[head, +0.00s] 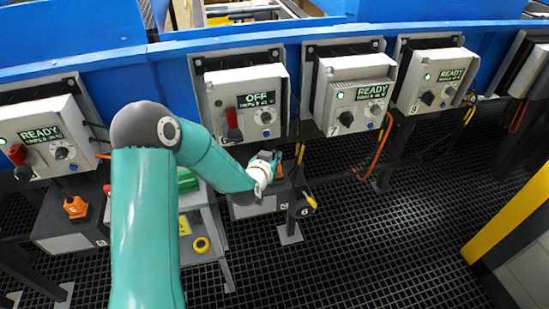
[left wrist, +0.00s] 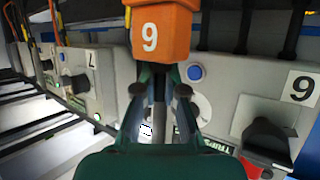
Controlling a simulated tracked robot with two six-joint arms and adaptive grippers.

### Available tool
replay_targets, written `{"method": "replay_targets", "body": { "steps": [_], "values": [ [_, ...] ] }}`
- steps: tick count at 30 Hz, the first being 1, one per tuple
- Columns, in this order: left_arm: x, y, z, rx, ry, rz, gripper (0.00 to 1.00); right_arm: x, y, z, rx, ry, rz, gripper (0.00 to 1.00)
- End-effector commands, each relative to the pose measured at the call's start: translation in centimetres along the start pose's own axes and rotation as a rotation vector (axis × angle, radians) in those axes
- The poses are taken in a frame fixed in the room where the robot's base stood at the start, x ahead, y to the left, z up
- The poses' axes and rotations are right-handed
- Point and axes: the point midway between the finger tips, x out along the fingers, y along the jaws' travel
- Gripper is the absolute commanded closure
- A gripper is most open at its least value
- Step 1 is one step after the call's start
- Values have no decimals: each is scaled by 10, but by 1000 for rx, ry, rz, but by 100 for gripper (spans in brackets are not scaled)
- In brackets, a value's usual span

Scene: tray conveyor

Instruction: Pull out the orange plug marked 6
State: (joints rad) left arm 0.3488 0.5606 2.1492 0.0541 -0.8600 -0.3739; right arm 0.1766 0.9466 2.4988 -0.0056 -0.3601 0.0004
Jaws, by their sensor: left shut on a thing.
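The orange plug marked 6 (left wrist: 162,32) is at the top of the left wrist view, where its digit appears upside down, like a 9. In the head view only a small orange part of it (head: 279,171) shows beside my left gripper (head: 266,160). My left gripper, also in the left wrist view (left wrist: 160,75), is shut on the plug. Its seat at the grey lower box (head: 253,206) is mostly hidden, so I cannot tell how deep it sits. The control box above (head: 246,80) shows OFF and has a red handle (head: 232,118). My right gripper is not in view.
Other control boxes showing READY stand on the left (head: 40,130) and right (head: 355,90). Another orange plug (head: 76,208) is at the lower left. A round black tag marked 6 (head: 304,211) hangs right of my gripper. Open grating floor (head: 390,240) lies at the right.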

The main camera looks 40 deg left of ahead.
Motion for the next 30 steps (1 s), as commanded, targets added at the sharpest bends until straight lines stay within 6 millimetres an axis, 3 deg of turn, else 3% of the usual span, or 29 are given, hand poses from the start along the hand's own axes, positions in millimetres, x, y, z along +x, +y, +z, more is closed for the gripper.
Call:
{"method": "replay_targets", "body": {
  "steps": [15,30],
  "values": [
    [-6,0,-17,1,4,1,100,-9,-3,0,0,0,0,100],
    [-8,1,-18,0,4,0,100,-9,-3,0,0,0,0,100]
  ]
}}
